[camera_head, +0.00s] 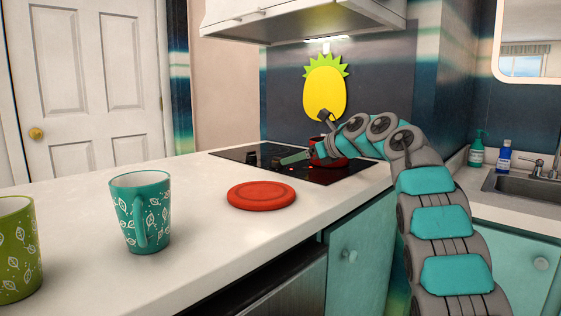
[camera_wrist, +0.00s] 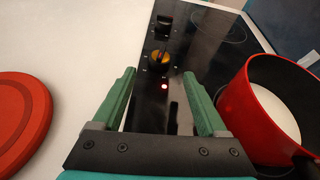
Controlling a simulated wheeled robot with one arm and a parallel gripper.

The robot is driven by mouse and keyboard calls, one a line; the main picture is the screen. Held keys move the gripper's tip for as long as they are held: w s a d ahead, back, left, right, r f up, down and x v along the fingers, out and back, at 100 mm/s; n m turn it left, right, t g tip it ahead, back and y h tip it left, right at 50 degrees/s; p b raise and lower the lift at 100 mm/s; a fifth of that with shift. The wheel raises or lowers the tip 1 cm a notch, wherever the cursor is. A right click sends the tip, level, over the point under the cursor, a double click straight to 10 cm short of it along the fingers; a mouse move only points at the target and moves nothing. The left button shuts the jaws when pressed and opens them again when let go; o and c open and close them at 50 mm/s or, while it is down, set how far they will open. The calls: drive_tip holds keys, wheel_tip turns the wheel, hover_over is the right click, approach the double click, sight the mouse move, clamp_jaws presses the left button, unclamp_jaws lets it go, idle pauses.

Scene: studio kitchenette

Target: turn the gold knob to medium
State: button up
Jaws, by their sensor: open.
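The gold knob (camera_wrist: 159,58) sits on the black cooktop in the wrist view, with marks around it. Its exact setting is too small to read. My gripper (camera_wrist: 159,75) is open and empty. Its two green fingers point toward the knob, one to each side of the line to it, and the knob shows just past and between the fingertips. In the head view my gripper (camera_head: 292,158) is low over the cooktop (camera_head: 325,175). There the knob's gold colour cannot be made out.
A black knob (camera_wrist: 165,23) stands beyond the gold one. A red light (camera_wrist: 164,86) glows on the cooktop. A red pot (camera_wrist: 268,105) with white inside is close at right. A red disc (camera_head: 262,195), teal mug (camera_head: 140,212) and green mug (camera_head: 17,250) stand on the counter.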

sight(283, 168)
drive_tip(key=shift+p+x, duration=0.75)
drive_tip(key=shift+x, duration=2.15)
drive_tip(key=shift+r, duration=0.1)
clamp_jaws()
